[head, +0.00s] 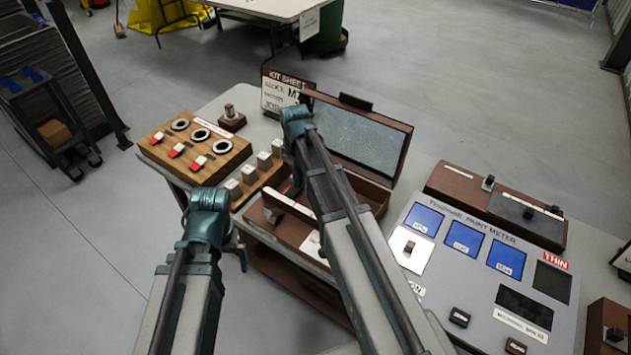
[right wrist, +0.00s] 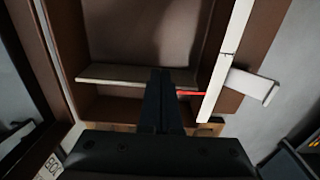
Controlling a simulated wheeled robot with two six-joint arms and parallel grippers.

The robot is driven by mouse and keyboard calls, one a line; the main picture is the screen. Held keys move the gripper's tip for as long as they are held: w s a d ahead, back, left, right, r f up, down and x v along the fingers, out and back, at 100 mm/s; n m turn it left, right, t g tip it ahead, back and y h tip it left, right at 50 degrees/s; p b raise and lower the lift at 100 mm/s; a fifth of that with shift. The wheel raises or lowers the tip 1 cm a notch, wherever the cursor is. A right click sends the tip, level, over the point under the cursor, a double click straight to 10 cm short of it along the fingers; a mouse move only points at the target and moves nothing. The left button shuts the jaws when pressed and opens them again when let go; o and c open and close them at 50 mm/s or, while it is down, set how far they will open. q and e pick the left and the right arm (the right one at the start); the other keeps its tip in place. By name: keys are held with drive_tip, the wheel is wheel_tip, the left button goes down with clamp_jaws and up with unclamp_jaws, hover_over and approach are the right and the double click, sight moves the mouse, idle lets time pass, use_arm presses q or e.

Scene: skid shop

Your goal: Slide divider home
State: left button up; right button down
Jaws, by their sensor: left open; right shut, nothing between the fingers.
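A brown case stands open on the grey bench, its lid (head: 357,138) raised and lined in grey-blue. In the right wrist view a pale divider strip (right wrist: 115,76) lies across the brown case interior. My right gripper (right wrist: 161,78) is shut and empty, its tips at the strip's edge; I cannot tell whether they touch. In the head view my right gripper (head: 296,188) reaches down into the case, partly hidden by its own arm. My left gripper (head: 240,250) is open, in front of the case's left end, apart from it. My right arm hides part of the case interior.
A wooden board with rings and red switches (head: 195,146) and a row of pale blocks (head: 249,175) stand left of the case. A grey paint meter panel (head: 480,265) and a brown box (head: 495,205) are on the right. A kit sheet (head: 283,92) stands behind.

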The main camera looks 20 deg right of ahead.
drive_tip(key=shift+w+a, duration=0.2)
drive_tip(key=shift+w, duration=0.05)
drive_tip(key=shift+w+a, duration=0.15)
drive_tip(key=shift+w, duration=0.05)
idle(0.5)
drive_tip(key=shift+s, duration=0.2)
drive_tip(key=shift+s+d, duration=0.15)
drive_tip(key=shift+d, duration=0.1)
drive_tip(key=shift+r, duration=0.1)
wheel_tip(320, 180, up, 8)
drive_tip(key=p, duration=0.8)
